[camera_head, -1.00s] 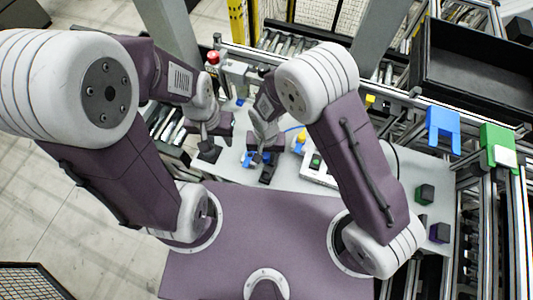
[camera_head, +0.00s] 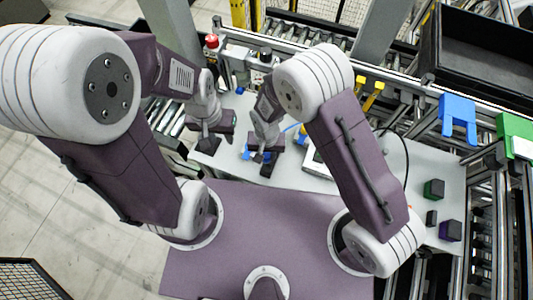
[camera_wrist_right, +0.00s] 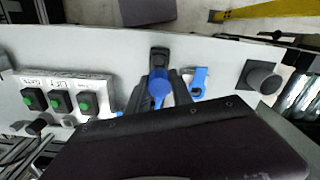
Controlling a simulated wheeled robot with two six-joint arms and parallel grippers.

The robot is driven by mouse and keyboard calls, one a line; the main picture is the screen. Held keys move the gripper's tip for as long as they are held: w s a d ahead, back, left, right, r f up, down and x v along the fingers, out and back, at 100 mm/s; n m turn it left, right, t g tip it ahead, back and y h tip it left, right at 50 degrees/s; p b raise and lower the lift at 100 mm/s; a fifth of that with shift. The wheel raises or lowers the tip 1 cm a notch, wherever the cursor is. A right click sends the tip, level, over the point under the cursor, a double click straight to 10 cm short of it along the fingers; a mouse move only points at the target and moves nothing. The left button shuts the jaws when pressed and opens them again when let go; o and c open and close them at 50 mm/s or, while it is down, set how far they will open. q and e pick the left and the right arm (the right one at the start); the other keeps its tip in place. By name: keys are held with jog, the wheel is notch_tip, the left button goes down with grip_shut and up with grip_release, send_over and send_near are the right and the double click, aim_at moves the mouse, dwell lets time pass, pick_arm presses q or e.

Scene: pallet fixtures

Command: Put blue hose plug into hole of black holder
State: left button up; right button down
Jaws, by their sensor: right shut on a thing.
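The blue hose plug (camera_wrist_right: 158,85) sits between the two dark fingers of my right gripper (camera_wrist_right: 162,92) in the right wrist view. The gripper is shut on it. A black holder (camera_wrist_right: 159,56) stands just beyond the plug in that view. I cannot tell whether the plug touches it; its hole is not clear. In the head view my right gripper (camera_head: 266,164) is low over the grey table, and the plug and holder are hard to make out there. My left gripper (camera_head: 207,144) hangs over the table's left part, and its jaw opening is unclear.
A white box with green buttons (camera_wrist_right: 65,98) stands left in the wrist view. A blue piece (camera_wrist_right: 199,82) and a black knob (camera_wrist_right: 262,78) are to the right. Green (camera_head: 434,189) and purple (camera_head: 451,231) blocks lie on the table's right side. A red button (camera_head: 211,41) stands at the back.

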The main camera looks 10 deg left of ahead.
aim_at(266, 161)
jog(key=shift+f+b, duration=1.65)
jog(key=shift+f, duration=0.7)
jog(key=shift+d+f+b, duration=0.1)
jog(key=shift+f+b, duration=1.1)
jog(key=shift+f, duration=0.3)
jog(key=c, duration=1)
grip_release()
jog(key=shift+c, duration=0.2)
notch_tip(266, 161, up, 9)
jog(key=shift+r+b, duration=0.1)
jog(key=shift+b, duration=0.95)
